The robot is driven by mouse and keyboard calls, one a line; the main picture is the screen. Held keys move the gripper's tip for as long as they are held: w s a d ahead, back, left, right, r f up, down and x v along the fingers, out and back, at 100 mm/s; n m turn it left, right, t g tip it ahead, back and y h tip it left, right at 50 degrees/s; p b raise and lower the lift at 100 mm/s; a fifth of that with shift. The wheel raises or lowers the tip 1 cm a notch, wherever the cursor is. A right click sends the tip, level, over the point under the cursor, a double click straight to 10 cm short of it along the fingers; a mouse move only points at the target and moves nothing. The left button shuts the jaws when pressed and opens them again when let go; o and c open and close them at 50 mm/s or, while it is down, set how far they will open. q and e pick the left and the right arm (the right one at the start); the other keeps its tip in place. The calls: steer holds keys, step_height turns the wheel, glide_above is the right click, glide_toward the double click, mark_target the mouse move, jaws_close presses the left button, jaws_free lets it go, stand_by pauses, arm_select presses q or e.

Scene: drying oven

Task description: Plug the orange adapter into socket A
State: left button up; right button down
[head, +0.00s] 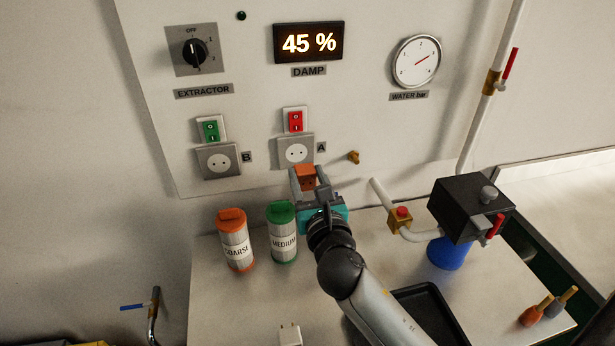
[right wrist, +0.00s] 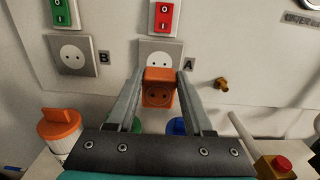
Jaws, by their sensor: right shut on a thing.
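The orange adapter (head: 305,178) is held between the fingers of my right gripper (head: 308,184), just below socket A (head: 295,151) in the head view. In the right wrist view the adapter (right wrist: 158,94) sits between the two fingers (right wrist: 158,90) and overlaps the lower part of the socket A plate (right wrist: 173,50). Its face with two holes points toward me. Its far side is hidden, so I cannot tell whether it touches the socket. A red switch (head: 296,121) is above socket A. Socket B (head: 218,160) is to the left, empty, under a green switch (head: 211,131). My left gripper is out of view.
Orange-lidded (head: 236,240) and green-lidded (head: 282,232) canisters stand on the counter left of my right arm. A black box (head: 470,207) and a black tray (head: 425,312) are at right. A white plug (head: 290,335) is in front.

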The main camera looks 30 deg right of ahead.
steer(key=shift+b+x, duration=0.7)
steer(key=shift+x, duration=2.2)
steer(key=shift+p, duration=0.85)
steer(key=shift+w+d, duration=0.15)
steer(key=shift+w, duration=0.4)
steer(key=shift+c, duration=1.1)
jaws_free()
steer(key=shift+s, duration=0.1)
glide_toward(303, 165)
steer(key=shift+s+f, duration=0.25)
steer(key=shift+s, duration=0.6)
